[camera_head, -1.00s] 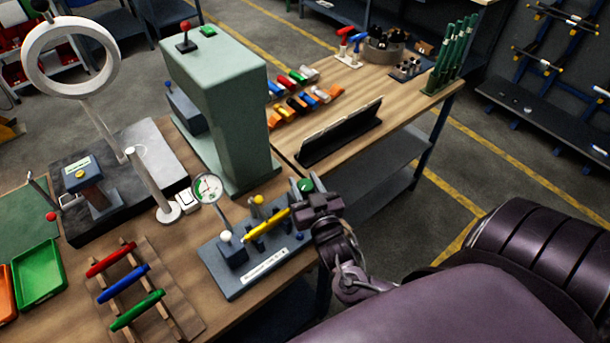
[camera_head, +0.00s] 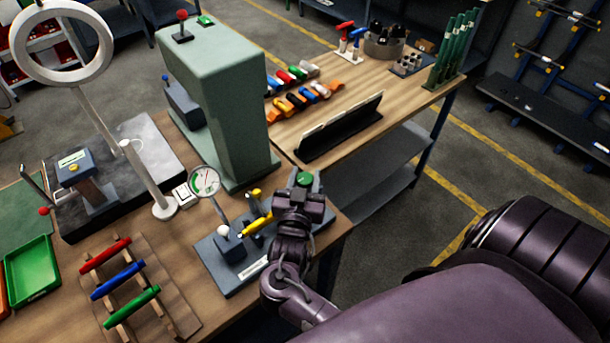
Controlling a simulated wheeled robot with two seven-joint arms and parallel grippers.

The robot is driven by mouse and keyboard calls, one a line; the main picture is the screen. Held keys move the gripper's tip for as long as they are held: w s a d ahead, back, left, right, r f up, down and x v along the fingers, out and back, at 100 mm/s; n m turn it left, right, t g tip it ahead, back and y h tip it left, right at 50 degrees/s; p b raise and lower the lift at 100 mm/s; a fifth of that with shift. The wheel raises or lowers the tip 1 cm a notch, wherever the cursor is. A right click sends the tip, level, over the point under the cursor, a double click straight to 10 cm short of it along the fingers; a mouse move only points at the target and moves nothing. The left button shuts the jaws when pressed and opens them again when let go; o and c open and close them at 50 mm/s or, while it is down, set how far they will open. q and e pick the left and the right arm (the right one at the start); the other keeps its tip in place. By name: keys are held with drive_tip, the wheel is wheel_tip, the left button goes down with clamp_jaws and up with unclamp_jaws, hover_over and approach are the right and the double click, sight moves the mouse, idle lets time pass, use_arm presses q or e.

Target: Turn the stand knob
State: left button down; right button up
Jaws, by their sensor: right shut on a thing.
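The gauge stand (camera_head: 238,283) is a grey-blue base on the wooden bench with a round dial gauge (camera_head: 205,181), a white knob (camera_head: 222,230), a yellow knob (camera_head: 256,193) and a yellow bar (camera_head: 257,226). A green-topped knob (camera_head: 305,178) shows at the stand's right end. My right gripper (camera_head: 304,184) is shut on this green knob, its fingers on either side. The wrist hides the right part of the stand and the end of the yellow bar. My left gripper is not in view.
A green press-like column (camera_head: 225,110) stands just behind the stand. A wooden rack (camera_head: 150,305) with red, blue and green handles lies at its left. A ring lamp (camera_head: 62,42) and green tray (camera_head: 32,270) are further left. Open floor lies right of the bench.

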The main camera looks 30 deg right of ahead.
idle(0.3)
drive_tip(key=o, duration=1)
drive_tip(key=shift+c, duration=0.2)
